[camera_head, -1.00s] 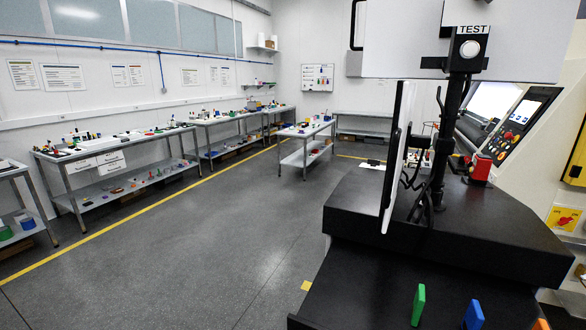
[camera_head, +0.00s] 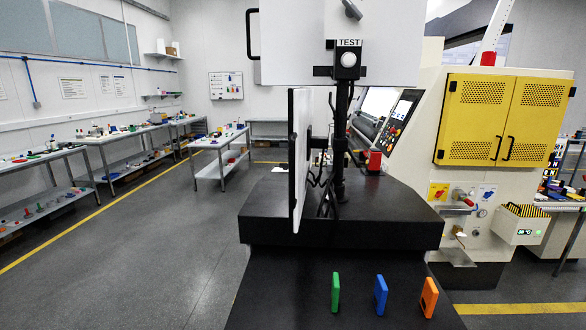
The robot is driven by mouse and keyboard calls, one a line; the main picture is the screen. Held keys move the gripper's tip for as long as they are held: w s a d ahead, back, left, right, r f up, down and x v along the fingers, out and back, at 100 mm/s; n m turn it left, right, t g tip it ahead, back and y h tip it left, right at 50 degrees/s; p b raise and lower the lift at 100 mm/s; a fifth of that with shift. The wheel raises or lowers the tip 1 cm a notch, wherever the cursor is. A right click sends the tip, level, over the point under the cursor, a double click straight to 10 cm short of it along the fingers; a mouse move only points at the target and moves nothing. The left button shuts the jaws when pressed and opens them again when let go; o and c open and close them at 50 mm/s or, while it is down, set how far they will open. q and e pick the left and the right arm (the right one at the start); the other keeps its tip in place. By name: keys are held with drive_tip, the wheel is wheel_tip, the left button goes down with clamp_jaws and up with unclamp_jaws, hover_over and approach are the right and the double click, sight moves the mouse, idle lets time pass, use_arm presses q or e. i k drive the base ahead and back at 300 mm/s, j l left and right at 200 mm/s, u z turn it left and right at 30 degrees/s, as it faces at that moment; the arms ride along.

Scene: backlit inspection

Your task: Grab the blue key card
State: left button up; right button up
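The blue key card (camera_head: 381,295) stands upright on the black front ledge (camera_head: 290,290) at the bottom of the head view. A green card (camera_head: 335,292) stands to its left and an orange card (camera_head: 429,297) to its right, each apart from it by a gap. Neither of my grippers is in view.
Behind the ledge is a raised dark block (camera_head: 270,218) bearing a thin upright panel (camera_head: 299,160) and a black post with a TEST box (camera_head: 347,62). A machine with yellow doors (camera_head: 503,120) stands at right. The floor (camera_head: 150,270) at left is clear.

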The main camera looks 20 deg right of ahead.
sight(381, 291)
drive_tip(key=i+j+z, duration=0.2)
drive_tip(key=j+z, duration=0.2)
drive_tip(key=j, duration=0.15)
drive_tip(key=i+j+z, duration=0.15)
drive_tip(key=j+z, duration=0.25)
drive_tip(key=j, duration=0.2)
drive_tip(key=j+z, duration=0.35)
drive_tip(key=j, duration=0.25)
drive_tip(key=j+z, duration=0.4)
drive_tip(key=j, duration=0.25)
drive_tip(key=k+j+z, duration=0.15)
drive_tip(key=j+z, duration=0.25)
drive_tip(key=j, duration=0.2)
drive_tip(key=k+j+z, duration=0.25)
drive_tip(key=j+z, duration=0.15)
drive_tip(key=j, duration=0.2)
